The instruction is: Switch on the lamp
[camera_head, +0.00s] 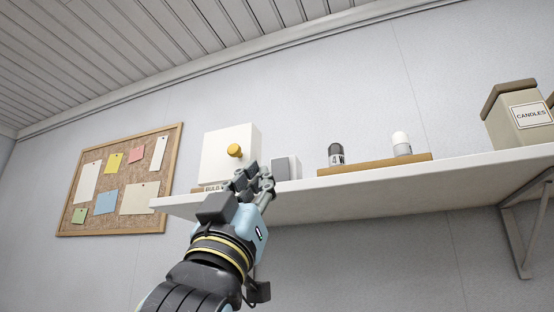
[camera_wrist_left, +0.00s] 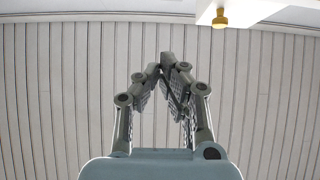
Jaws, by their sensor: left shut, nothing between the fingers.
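A white box (camera_head: 221,152) with a round orange-yellow knob (camera_head: 235,150) on its front stands at the left end of the wall shelf. A small label (camera_head: 212,187) at its foot is partly hidden by my gripper; "BULB" seems to be its start. No lit lamp shows, and I cannot tell which thing is the lamp. My left gripper (camera_head: 256,176) is shut and empty, in front of the shelf, below and right of the knob in the picture. In the left wrist view the shut fingers (camera_wrist_left: 167,64) point up, and the knob (camera_wrist_left: 219,20) shows at the top right, apart from them.
On the shelf (camera_head: 400,182), a grey block (camera_head: 286,168) stands right of the white box. A wooden holder (camera_head: 375,164) bears a dark bulb-like piece (camera_head: 336,154) and a white-topped one (camera_head: 401,142). A candles box (camera_head: 515,122) stands far right. A corkboard (camera_head: 124,180) hangs left.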

